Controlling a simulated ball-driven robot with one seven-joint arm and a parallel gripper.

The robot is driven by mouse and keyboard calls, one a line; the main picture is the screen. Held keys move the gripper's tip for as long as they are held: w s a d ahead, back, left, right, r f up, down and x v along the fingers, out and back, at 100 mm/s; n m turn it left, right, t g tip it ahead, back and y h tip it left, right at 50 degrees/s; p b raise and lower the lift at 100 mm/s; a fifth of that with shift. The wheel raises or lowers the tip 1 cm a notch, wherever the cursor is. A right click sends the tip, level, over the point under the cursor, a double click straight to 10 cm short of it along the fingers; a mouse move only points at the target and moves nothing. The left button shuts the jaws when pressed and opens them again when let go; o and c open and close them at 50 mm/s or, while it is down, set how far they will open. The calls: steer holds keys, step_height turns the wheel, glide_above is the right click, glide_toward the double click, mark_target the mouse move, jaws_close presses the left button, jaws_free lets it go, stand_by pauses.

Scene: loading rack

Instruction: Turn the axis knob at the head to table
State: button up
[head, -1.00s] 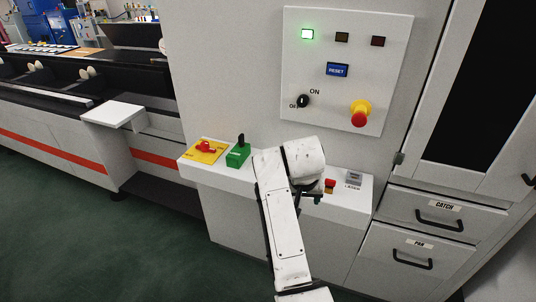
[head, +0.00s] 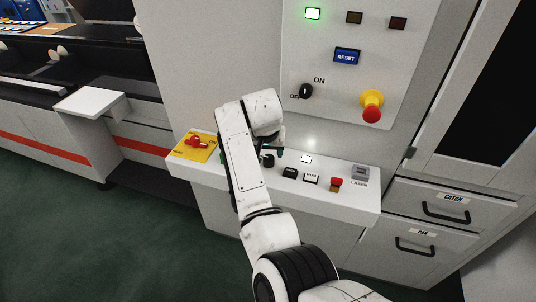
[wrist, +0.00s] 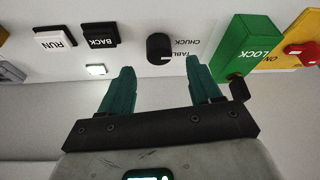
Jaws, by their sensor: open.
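The axis knob (wrist: 160,47) is a small black round knob on the white shelf-like panel. CHUCK and TABLE labels beside it appear upside down in the wrist view. In the head view the knob (head: 267,160) shows just right of my arm's end. My gripper (wrist: 156,70) is open and empty, its two teal fingers apart. The knob appears between the fingertips and a little beyond them, with no visible contact. In the head view my gripper (head: 276,153) is mostly hidden behind my white wrist.
Near the knob are the green LOCK block (wrist: 238,50), a yellow plate with a red switch (head: 195,146), BACK (wrist: 99,36) and RUN (wrist: 53,38) buttons and a lit white button (head: 306,159). A red button (head: 336,183) stands further right. The upright panel (head: 335,85) rises behind.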

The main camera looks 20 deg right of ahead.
mark_target(268, 158)
steer(key=shift+x, duration=2.65)
steer(key=shift+c, duration=0.4)
steer(key=c, duration=1)
steer(key=shift+o, duration=0.2)
